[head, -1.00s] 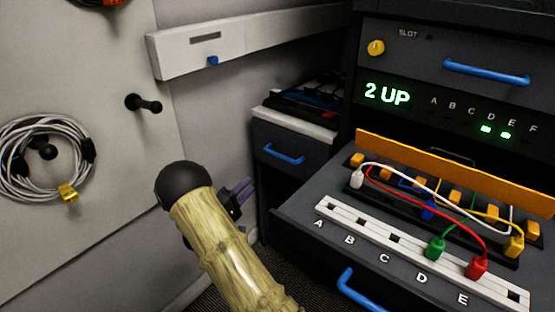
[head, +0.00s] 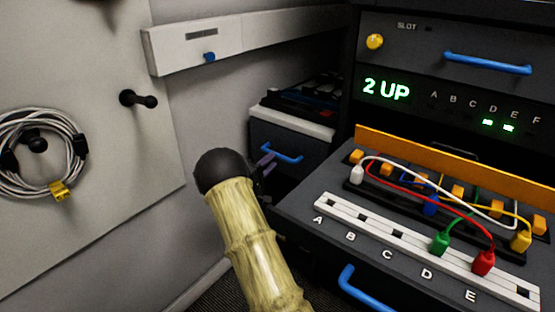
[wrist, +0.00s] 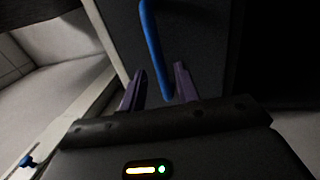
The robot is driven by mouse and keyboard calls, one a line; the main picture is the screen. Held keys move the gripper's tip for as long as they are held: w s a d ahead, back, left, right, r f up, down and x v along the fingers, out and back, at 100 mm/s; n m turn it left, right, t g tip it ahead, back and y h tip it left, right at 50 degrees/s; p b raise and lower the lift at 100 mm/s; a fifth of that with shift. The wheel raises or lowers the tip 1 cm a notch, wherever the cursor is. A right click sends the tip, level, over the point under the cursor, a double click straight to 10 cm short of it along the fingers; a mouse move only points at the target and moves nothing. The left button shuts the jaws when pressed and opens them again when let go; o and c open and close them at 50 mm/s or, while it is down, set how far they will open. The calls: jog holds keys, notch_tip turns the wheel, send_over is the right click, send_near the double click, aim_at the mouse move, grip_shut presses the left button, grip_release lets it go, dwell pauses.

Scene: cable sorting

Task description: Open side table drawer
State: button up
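The side table (head: 297,121) stands against the wall, with a light top and a dark grey drawer front (head: 315,150). A blue bar handle (head: 284,157) is fixed on that drawer front, which looks closed. In the head view, my gripper (head: 266,164) is beside the handle's left end, partly hidden by my arm. In the wrist view, my gripper (wrist: 158,88) has its two purple fingers apart. The blue handle (wrist: 153,45) runs down between the fingertips, and I see no finger clearly pressing on it.
A dark console with an open sorting tray holding a white socket strip (head: 345,215) and coloured cables takes up the right. Another blue handle (head: 365,290) is below it. A coiled cable (head: 45,150) and black peg (head: 138,98) are on the left panel.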

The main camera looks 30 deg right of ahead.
aim_at(298, 155)
jog(key=b+x, duration=0.1)
jog(key=x, duration=0.3)
jog(key=shift+w+d, duration=0.15)
jog(key=shift+d, duration=0.2)
jog(key=shift+r, duration=0.1)
grip_shut()
